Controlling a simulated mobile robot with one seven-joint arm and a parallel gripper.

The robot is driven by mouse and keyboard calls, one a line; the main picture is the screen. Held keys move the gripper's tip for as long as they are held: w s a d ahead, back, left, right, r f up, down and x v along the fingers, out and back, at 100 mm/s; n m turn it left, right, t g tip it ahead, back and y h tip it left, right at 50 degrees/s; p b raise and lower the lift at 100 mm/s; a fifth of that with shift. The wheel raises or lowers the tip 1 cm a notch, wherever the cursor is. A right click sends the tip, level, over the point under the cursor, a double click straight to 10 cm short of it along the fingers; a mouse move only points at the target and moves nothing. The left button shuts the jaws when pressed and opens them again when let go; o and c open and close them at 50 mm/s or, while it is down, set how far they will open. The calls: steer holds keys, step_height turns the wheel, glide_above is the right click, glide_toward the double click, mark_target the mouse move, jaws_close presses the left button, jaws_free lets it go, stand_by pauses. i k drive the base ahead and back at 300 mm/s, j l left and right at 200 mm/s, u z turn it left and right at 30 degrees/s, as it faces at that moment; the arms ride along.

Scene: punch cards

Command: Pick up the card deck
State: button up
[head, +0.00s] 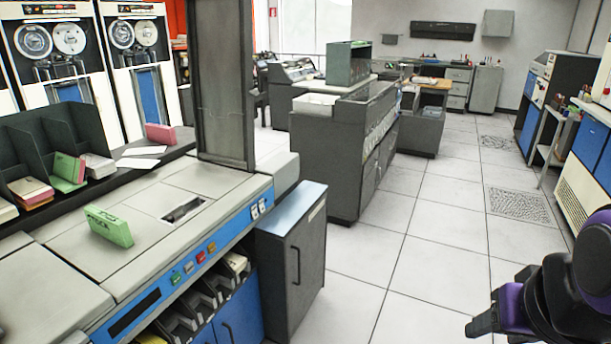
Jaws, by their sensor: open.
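A green card deck (108,226) with dark lettering on its side stands on edge on the grey top of the near machine (170,205), at the left. A pink card deck (160,133) stands further back on the dark shelf. More decks in green, pink and pale colours (68,170) lean in the dark divided rack (55,130) at the left. The picture does not show which deck is meant. My gripper (482,322) is at the bottom right, open and empty, over the floor and far from the decks. It is partly hidden by my purple and black arm.
A tall grey panel (222,80) rises behind the machine top. A low grey cabinet (292,240) stands at the machine's right end. A grey console (362,140) stands further back. The tiled floor (400,270) between the machine and my arm is clear.

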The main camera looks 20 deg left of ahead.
mark_target(115, 228)
steer(key=i+j+z, duration=0.1)
steer(key=i+z, duration=0.15)
steer(key=i+j+z, duration=0.3)
steer(key=i, duration=0.2)
steer(key=z, duration=0.65)
steer(key=j+z, duration=0.2)
steer(key=z, duration=0.45)
steer(key=j+z, duration=0.1)
steer(key=z, duration=0.55)
steer(key=j+z, duration=0.15)
steer(key=z, duration=0.5)
steer(key=j+z, duration=0.1)
steer(key=z, duration=1.2)
steer(key=k+z, duration=0.1)
steer(key=z, duration=0.55)
steer(key=k+z, duration=0.1)
steer(key=z, duration=1)
steer(key=k+l+z, duration=0.1)
steer(key=z, duration=0.3)
steer(key=l+z, duration=0.1)
steer(key=z, duration=0.35)
steer(key=l+z, duration=0.1)
steer(key=z, duration=0.3)
steer(key=l+z, duration=0.1)
steer(key=z, duration=0.35)
steer(key=l+z, duration=0.15)
steer(key=z, duration=0.25)
